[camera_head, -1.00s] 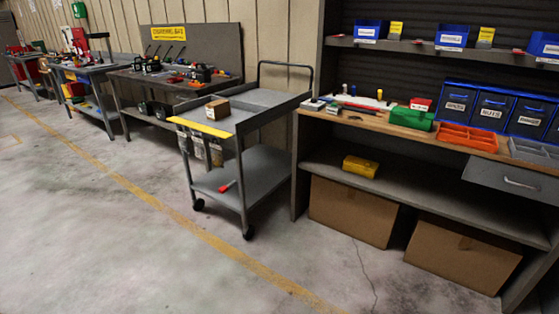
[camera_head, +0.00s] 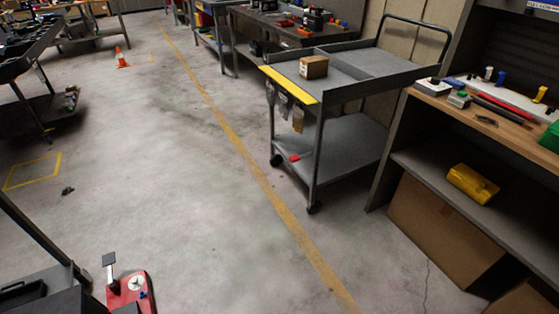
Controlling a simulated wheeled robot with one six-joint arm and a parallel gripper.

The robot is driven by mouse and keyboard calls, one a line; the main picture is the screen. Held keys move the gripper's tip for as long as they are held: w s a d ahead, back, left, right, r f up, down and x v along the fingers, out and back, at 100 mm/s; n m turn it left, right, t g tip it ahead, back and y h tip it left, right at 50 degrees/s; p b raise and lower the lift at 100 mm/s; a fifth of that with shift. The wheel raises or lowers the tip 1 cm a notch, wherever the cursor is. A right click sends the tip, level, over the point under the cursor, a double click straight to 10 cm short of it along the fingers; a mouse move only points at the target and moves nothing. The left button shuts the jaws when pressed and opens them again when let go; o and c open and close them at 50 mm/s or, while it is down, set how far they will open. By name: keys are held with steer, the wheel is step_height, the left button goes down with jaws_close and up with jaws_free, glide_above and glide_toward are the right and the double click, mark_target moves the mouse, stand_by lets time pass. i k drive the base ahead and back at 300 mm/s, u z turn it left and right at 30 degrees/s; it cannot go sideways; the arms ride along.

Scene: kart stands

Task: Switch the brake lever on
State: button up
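A red device (camera_head: 130,292) shows at the bottom left edge, partly cut off by the frame. A thin upright grey lever with a flat dark pad (camera_head: 109,260) stands at its left side, and a white round plate sits on its top. It looks like a lever unit, but I cannot tell whether this is the brake lever or whether it is on or off. My gripper is not in view.
A grey cart (camera_head: 340,72) with a small cardboard box (camera_head: 313,67) stands right of centre. A workbench (camera_head: 470,118) stands at the right. A traffic cone (camera_head: 121,58) stands at the upper left. The floor in the middle is clear.

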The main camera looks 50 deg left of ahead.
mark_target(296, 158)
steer(key=u, duration=1.6)
steer(key=k, duration=0.65)
steer(key=z, duration=0.8)
steer(key=i, duration=1.45)
steer(key=u, duration=0.75)
steer(key=i, duration=0.45)
steer(key=u, duration=0.05)
